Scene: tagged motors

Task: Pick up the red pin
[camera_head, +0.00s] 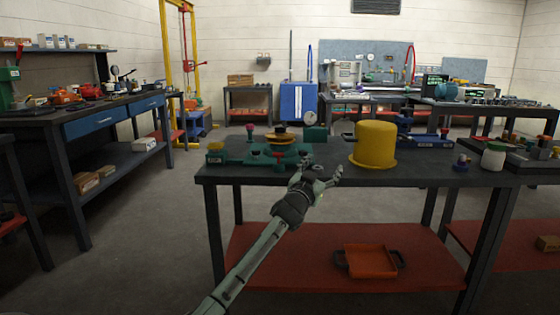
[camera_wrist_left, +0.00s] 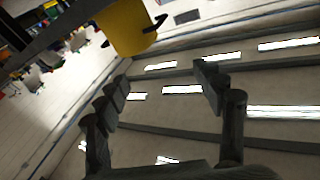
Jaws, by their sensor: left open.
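A small upright piece with a red-pink top (camera_head: 250,131) stands at the back left of the green fixture (camera_head: 230,154) on the dark workbench. A darker red piece (camera_head: 279,155) sits at the fixture's front. I cannot tell for sure which is the red pin. My left gripper (camera_head: 322,174) is open and empty at the bench's front edge, to the right of the fixture and apart from both red pieces. In the left wrist view its spread fingers (camera_wrist_left: 164,92) have nothing between them, and no red pin can be made out. My right gripper is not in view.
A yellow flanged cylinder (camera_head: 375,143) stands right of my left gripper; it also shows in the left wrist view (camera_wrist_left: 127,27). A blue fixture (camera_head: 428,140) and a white jar (camera_head: 493,156) are farther right. An orange tray (camera_head: 370,262) lies on the red lower shelf (camera_head: 300,255).

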